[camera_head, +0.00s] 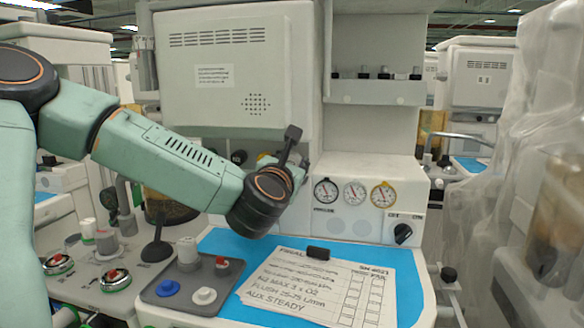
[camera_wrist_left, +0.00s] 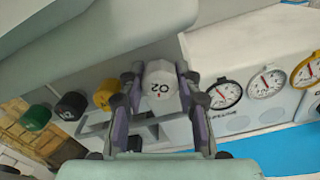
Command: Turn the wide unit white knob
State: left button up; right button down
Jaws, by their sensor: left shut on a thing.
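The white knob (camera_wrist_left: 161,88), marked O2, sits at the end of a row of knobs on the wide unit's front. In the wrist view the two fingers of my left gripper (camera_wrist_left: 160,78) stand on either side of the knob and are shut on it. In the head view my left gripper (camera_head: 287,158) is at the unit's front, under the big upper housing, and my wrist hides the white knob there. I cannot tell how far the knob is turned. My right gripper is in neither view.
Yellow (camera_wrist_left: 107,94), black (camera_wrist_left: 71,106) and green (camera_wrist_left: 36,117) knobs stand left of the white one. Three round gauges (camera_head: 355,193) are close on the right. Below lie a blue worktop (camera_head: 225,245), a paper chart (camera_head: 310,285) and a grey tray (camera_head: 160,300).

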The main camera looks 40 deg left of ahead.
pick_arm(q)
jog(key=n, duration=0.6)
jog(key=shift+n, duration=0.3)
jog(key=n, duration=0.6)
dwell(0.4)
jog(key=o, duration=0.9)
